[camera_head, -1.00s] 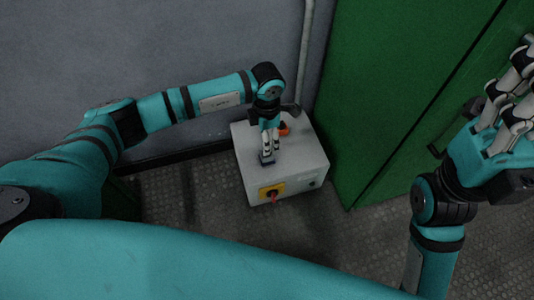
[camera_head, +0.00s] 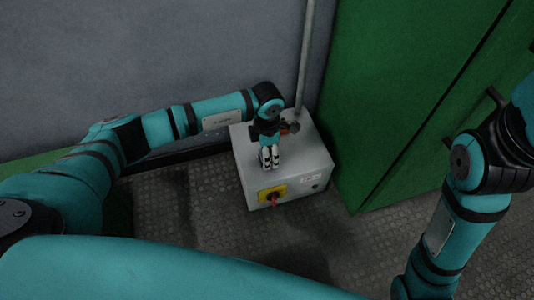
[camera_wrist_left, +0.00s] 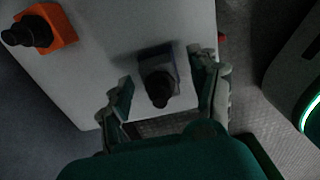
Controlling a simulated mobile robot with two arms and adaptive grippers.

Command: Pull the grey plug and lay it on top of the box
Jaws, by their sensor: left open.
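The light grey box (camera_head: 309,165) stands on the floor against the wall, in the middle of the head view. My left gripper (camera_head: 269,160) points down over its top and is open. In the left wrist view, a grey square piece with a black round stem, the grey plug (camera_wrist_left: 159,78), lies between the open fingers of that gripper (camera_wrist_left: 161,74). I see no finger clearly touching it. In the head view the fingers hide the plug. My right arm is at the right of the head view, and its gripper is out of view.
An orange piece (camera_wrist_left: 47,28) with a black stem is on the box beside the grey one. The box front has a yellow panel (camera_head: 263,194) with a red switch (camera_head: 275,200). A green cabinet (camera_head: 385,110) stands close on the right; a pipe (camera_head: 304,60) runs down behind.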

